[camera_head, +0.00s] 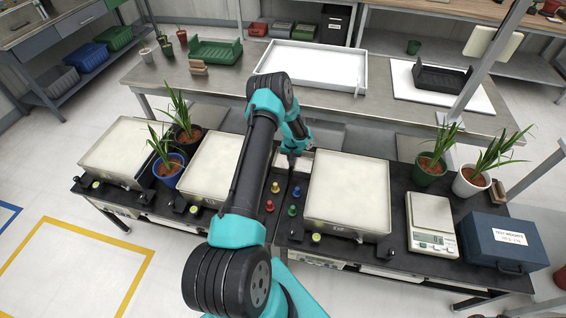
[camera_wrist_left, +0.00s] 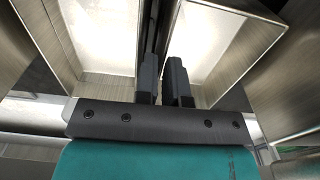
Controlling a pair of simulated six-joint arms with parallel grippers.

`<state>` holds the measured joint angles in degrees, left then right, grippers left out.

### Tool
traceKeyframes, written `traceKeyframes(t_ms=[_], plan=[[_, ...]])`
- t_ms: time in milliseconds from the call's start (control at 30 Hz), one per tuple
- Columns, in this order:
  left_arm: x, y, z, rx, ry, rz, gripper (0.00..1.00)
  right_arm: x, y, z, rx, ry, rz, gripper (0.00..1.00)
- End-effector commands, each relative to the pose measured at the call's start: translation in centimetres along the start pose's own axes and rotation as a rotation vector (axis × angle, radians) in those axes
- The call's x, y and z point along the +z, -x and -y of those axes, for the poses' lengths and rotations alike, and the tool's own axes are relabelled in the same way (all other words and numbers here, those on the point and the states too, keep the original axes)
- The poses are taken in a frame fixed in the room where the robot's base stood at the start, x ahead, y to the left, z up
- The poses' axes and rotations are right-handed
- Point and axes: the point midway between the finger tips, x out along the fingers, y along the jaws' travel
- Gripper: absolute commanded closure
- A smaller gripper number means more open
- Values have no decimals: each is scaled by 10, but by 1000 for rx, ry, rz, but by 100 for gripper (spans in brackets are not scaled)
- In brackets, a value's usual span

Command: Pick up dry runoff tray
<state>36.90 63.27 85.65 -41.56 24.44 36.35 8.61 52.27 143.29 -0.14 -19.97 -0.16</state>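Three shallow metal trays with pale, empty-looking floors sit on the black bench: a left tray (camera_head: 122,146), a middle tray (camera_head: 207,168) and a right tray (camera_head: 347,190). I cannot tell which is the dry runoff tray. My left gripper (camera_head: 292,157) points down between the middle and right trays, near their far ends. In the left wrist view my left gripper (camera_wrist_left: 163,82) has its fingers close together with a narrow gap, beside the wall of a tray (camera_wrist_left: 222,45). Whether that wall is between the fingers is unclear. My right gripper is not in view.
Several coloured knobs (camera_head: 275,187) stand between the middle and right trays. Potted plants (camera_head: 168,163) stand between the left and middle trays, with more pots (camera_head: 431,168) at right. A scale (camera_head: 431,224) and a blue case (camera_head: 505,240) stand right. A white tray (camera_head: 312,66) lies on the rear table.

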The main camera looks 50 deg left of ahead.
Motion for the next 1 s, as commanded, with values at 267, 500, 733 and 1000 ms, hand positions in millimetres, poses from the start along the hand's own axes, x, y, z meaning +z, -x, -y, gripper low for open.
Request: traceKeyframes(t_ms=[267, 500, 733, 1000], plan=[[0, -14, 0, 0, 0, -1, 90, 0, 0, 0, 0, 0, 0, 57], [0, -14, 0, 0, 0, -1, 90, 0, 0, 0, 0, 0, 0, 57], [0, -13, 0, 0, 0, -1, 100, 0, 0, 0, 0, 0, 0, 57], [0, -13, 0, 0, 0, -1, 100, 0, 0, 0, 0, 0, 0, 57]])
